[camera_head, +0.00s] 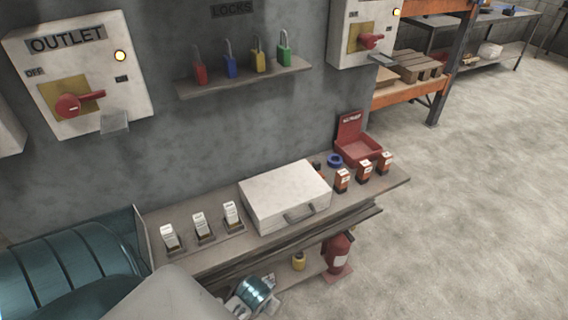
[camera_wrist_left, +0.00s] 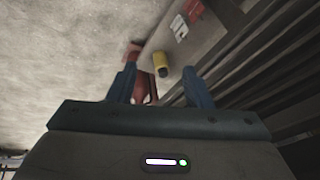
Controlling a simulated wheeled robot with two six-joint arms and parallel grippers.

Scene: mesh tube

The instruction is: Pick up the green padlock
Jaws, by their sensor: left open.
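The green padlock (camera_head: 284,55) stands upright at the right end of a small wall shelf (camera_head: 245,77) below the LOCKS sign, in the head view. Yellow (camera_head: 258,62), blue (camera_head: 231,67) and red (camera_head: 200,74) padlocks stand to its left. My left gripper (camera_wrist_left: 160,67) is open and empty in the left wrist view, its two blue fingers apart. It is low, far below the padlock shelf, and the padlock is not in the wrist view. My right gripper is in neither view.
A bench below the shelf holds a white case (camera_head: 285,195), a red open box (camera_head: 358,148) and several small tagged items. A yellow object (camera_head: 299,261) and a red extinguisher (camera_head: 338,254) are below it. Switch boxes (camera_head: 80,75) flank the shelf. Floor at right is clear.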

